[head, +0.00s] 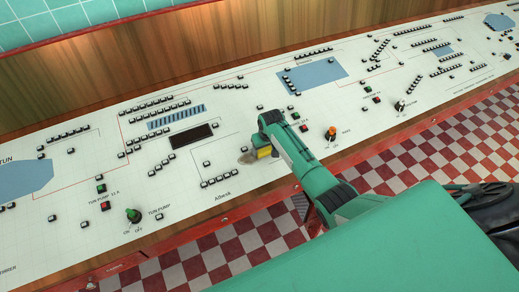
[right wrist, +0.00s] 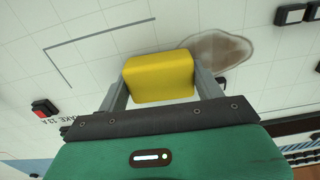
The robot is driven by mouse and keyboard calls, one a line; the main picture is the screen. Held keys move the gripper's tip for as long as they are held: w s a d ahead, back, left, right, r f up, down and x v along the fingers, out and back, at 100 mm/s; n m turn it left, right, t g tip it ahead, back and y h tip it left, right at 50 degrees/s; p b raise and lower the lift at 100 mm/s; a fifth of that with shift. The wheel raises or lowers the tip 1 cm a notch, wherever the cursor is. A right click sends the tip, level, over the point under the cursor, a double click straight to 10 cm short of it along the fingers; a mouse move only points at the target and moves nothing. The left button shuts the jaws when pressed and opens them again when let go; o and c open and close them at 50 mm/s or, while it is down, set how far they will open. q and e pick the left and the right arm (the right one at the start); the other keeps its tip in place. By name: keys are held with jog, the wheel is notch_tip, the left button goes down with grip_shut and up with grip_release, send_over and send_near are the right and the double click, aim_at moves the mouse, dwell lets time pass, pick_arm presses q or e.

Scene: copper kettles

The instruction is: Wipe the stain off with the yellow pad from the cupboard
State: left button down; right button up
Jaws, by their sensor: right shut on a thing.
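My right gripper (right wrist: 158,85) is shut on the yellow pad (right wrist: 160,77), with one finger on each side of it. In the head view the right gripper (head: 262,152) is low over the white panel, and a bit of the yellow pad (head: 264,152) shows at its tip. The brownish stain (right wrist: 217,50) is on the panel just beyond the pad, to its upper right in the wrist view. In the head view the stain (head: 246,157) shows just left of the pad. I cannot tell whether the pad touches the panel. My left gripper is not in view.
The white control panel (head: 235,120) carries many small black buttons, a green knob (head: 133,215), an orange knob (head: 331,133) and a red button (right wrist: 44,107). A red edge (head: 200,228) runs along its front. A wooden wall (head: 150,62) stands behind. The floor is red and white checks.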

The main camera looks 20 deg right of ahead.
aim_at(239, 160)
jog(key=shift+s+d+r+p, duration=0.1)
jog(key=shift+d+p, duration=0.15)
jog(key=shift+p, duration=0.15)
jog(key=shift+a, duration=0.6)
jog(key=shift+a+p, duration=0.75)
jog(key=shift+a, duration=1.45)
jog(key=shift+s+a+f, duration=0.1)
jog(key=shift+a, duration=0.7)
jog(key=shift+s+a+f, duration=0.1)
jog(key=shift+a, duration=0.65)
jog(key=shift+a+r+p, duration=0.1)
jog(key=shift+a+p, duration=0.45)
jog(key=shift+a, duration=1.25)
jog(key=shift+w+d+r, duration=0.1)
jog(key=shift+w+r, duration=0.05)
jog(key=shift+w, duration=0.1)
jog(key=shift+w+d, duration=0.1)
jog(key=shift+d, duration=0.35)
jog(key=shift+d+p, duration=0.45)
jog(key=shift+d, duration=2.95)
jog(key=shift+w+d, duration=0.1)
jog(key=shift+d, duration=2.1)
jog(key=shift+a, duration=0.15)
